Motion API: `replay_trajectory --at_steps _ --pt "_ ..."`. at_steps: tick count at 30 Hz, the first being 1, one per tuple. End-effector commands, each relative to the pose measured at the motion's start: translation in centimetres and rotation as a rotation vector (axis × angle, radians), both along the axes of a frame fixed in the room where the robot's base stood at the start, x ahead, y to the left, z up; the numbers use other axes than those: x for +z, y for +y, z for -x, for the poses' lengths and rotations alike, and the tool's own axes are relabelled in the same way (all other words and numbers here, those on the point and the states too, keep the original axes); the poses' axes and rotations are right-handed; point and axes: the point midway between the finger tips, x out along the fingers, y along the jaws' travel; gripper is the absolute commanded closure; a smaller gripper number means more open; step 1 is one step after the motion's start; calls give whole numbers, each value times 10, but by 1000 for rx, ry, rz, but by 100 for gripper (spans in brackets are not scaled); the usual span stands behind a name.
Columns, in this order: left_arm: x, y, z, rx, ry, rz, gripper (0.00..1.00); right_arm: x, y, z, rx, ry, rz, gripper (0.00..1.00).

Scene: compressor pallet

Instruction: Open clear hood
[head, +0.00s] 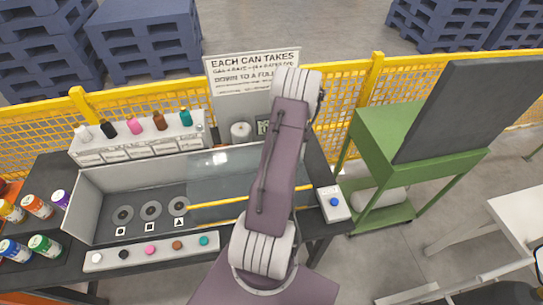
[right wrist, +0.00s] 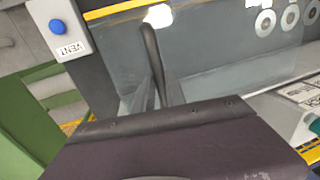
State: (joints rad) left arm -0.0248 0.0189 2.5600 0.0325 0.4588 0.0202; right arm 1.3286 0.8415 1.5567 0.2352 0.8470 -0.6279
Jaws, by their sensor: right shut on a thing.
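The clear hood (head: 215,180) is a see-through panel with a yellow front edge strip (head: 217,204). It lies over the right part of the grey tray (head: 85,203), partly hidden by my right arm. I cannot tell its exact tilt. In the right wrist view the hood (right wrist: 215,55) fills the upper middle, with its yellow strip along the top. My right gripper (right wrist: 152,30) is shut, its dark fingers reaching the hood near that strip; the exact contact is unclear. The head view hides this gripper behind the arm. My left gripper is not in view.
A white box with a blue VENT button (head: 334,203) stands at the bench's right end. Several jars (head: 38,206) stand at the left, and a rack of bottles (head: 140,144) behind the tray. A sign (head: 252,68) and a yellow fence (head: 345,85) are behind. A green stand (head: 385,125) is right.

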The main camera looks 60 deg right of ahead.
Motion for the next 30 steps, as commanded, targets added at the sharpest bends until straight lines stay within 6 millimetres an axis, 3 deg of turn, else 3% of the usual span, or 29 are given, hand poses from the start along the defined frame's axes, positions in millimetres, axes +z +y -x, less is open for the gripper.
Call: replay_trajectory --at_steps 16,17,18,30 --pt "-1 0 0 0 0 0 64 1 -8 8 1 -1 2 100" --pt "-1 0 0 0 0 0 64 1 -8 8 0 -1 2 76" --pt "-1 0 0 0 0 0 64 1 -7 8 0 -1 2 64" --pt "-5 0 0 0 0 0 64 8 -9 9 0 -2 5 62"
